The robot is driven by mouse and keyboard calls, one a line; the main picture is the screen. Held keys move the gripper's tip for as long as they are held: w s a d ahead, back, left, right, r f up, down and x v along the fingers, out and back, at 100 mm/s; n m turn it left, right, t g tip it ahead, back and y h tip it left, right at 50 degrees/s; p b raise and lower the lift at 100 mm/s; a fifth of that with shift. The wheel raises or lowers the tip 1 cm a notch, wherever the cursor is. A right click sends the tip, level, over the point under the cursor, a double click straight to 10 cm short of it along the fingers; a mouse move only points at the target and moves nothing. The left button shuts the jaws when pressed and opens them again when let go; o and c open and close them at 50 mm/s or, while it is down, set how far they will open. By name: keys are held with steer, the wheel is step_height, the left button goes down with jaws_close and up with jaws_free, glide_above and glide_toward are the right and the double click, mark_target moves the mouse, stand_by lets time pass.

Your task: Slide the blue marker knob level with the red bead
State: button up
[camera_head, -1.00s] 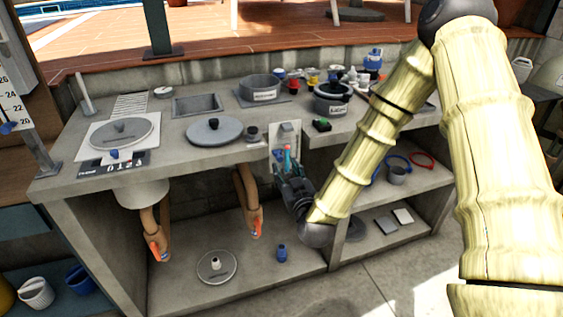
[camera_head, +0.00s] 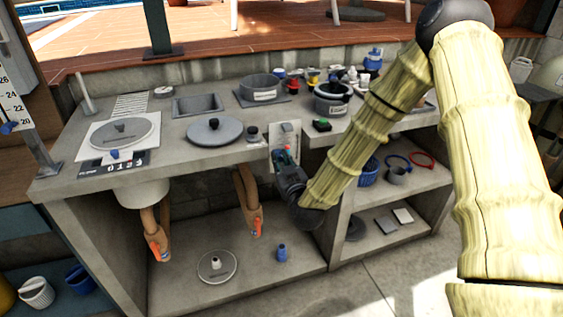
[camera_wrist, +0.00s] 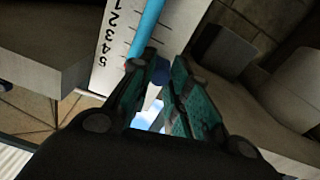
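A pale scale plate (camera_wrist: 118,38) with numbers 2 to 5 shows at the top of the wrist view, with a light blue tube (camera_wrist: 148,25) along it. In the head view its upper part (camera_head: 286,131) hangs on the counter front. A small reddish spot (camera_wrist: 127,65), perhaps the red bead, shows beside the left finger. The blue knob (camera_wrist: 159,74) is between my gripper's teal fingers (camera_wrist: 164,63), mostly hidden by them. The fingers are close together near the tips. I cannot tell if they press on the knob. In the head view my gripper (camera_head: 284,157) covers the lower plate.
The concrete counter (camera_head: 180,165) holds a round lid (camera_head: 214,131), a pot (camera_head: 262,88) and several small items. Orange-handled pipes (camera_head: 250,205) hang under it to the left. A shelf (camera_head: 405,185) stands right of my gripper. A separate scale (camera_head: 8,95) is at far left.

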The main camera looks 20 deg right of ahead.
steer(key=shift+r+p, duration=0.55)
steer(key=shift+r, duration=0.45)
jaws_close()
steer(key=shift+f, duration=0.1)
steer(key=o, duration=0.9)
jaws_free()
